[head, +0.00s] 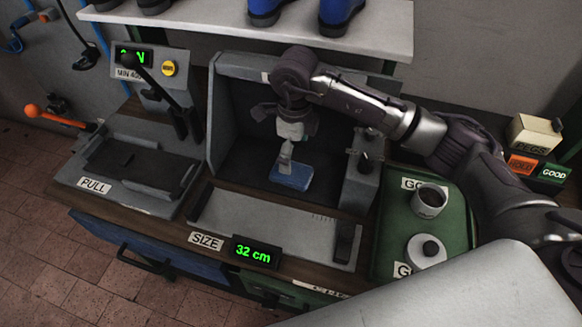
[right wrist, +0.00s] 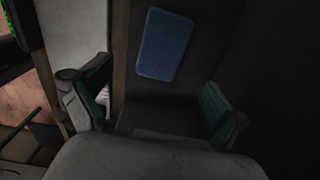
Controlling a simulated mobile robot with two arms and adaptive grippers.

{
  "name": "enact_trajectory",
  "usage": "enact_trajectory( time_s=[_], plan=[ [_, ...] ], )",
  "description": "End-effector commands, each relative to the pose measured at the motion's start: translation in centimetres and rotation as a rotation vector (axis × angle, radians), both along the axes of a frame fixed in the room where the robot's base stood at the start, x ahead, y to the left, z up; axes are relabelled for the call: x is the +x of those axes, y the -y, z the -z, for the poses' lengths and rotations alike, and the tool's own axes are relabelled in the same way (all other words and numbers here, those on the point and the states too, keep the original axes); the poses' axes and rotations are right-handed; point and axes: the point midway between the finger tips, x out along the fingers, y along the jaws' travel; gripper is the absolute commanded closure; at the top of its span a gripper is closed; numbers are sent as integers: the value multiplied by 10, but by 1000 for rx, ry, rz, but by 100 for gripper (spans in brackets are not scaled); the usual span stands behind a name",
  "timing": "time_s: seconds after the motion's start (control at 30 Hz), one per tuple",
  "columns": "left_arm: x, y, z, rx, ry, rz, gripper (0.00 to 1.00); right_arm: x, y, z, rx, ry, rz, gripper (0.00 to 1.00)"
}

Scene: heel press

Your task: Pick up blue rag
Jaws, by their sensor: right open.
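The blue rag (head: 291,176) is a small flat rectangle lying on the dark floor of the grey booth in the head view. It also shows in the right wrist view (right wrist: 164,44), at the top centre beyond the fingers. My right gripper (head: 287,150) reaches down into the booth above the rag. In the right wrist view its two green-padded fingers (right wrist: 152,108) are spread wide with nothing between them. The rag is apart from both fingers in that view. My left gripper is in neither view.
The booth's grey side walls (head: 219,120) stand close around the right gripper. In front is the size plate with its 32 cm display (head: 254,252). The pull station (head: 140,165) is to the left.

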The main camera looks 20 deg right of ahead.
Motion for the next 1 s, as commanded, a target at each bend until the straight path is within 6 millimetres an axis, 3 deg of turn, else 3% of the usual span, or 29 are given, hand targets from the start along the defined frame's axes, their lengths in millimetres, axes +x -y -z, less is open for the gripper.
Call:
enact_trajectory(
  time_s=[0.17,0.43,0.6,0.83,1.0],
  plan=[
    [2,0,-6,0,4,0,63,0,-1,14,1,-2,-1,2],
    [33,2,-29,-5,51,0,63,1,-5,48,2,-5,1,2],
    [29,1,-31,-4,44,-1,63,3,-4,65,2,-1,0,2],
    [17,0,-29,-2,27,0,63,3,-4,67,2,0,-1,2],
    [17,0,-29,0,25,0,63,3,-4,66,2,0,-1,30]
  ],
)
